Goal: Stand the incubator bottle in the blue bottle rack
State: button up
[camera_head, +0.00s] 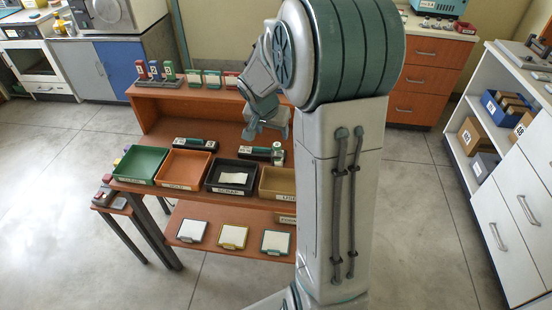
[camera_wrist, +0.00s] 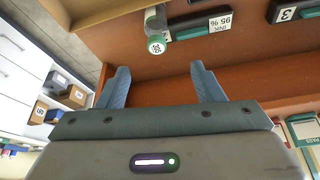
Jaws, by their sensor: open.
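A small bottle (camera_wrist: 156,32) with a green-rimmed, labelled top shows in the wrist view, by a dark holder (camera_wrist: 205,27) with a white label. In the head view the bottle (camera_head: 278,153) appears at the right end of the dark holder (camera_head: 256,153) on the desk, below my gripper (camera_head: 266,132). In the wrist view my gripper (camera_wrist: 161,82) is open, with nothing between its fingers, and the bottle is apart from and beyond them. I cannot make out a blue bottle rack for certain in either view.
Green (camera_head: 141,166), orange (camera_head: 184,168), black (camera_head: 232,178) and tan (camera_head: 280,183) trays line the desk front. A second dark holder (camera_head: 195,144) lies to the left. Upright coloured items (camera_head: 171,71) stand on the raised back shelf. A blue bin (camera_head: 491,105) sits on the right-hand shelving.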

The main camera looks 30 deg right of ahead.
aim_at(276, 146)
jog(key=x, duration=0.5)
jog(key=shift+f, duration=0.25)
jog(key=x, duration=0.4)
jog(key=shift+s+f+p, duration=0.15)
jog(key=shift+s+p, duration=0.15)
jog(key=shift+s, duration=0.05)
jog(key=shift+w+d+f, duration=0.15)
jog(key=shift+f, duration=0.35)
jog(key=shift+c, duration=0.3)
grip_shut()
jog(key=shift+r, duration=0.1)
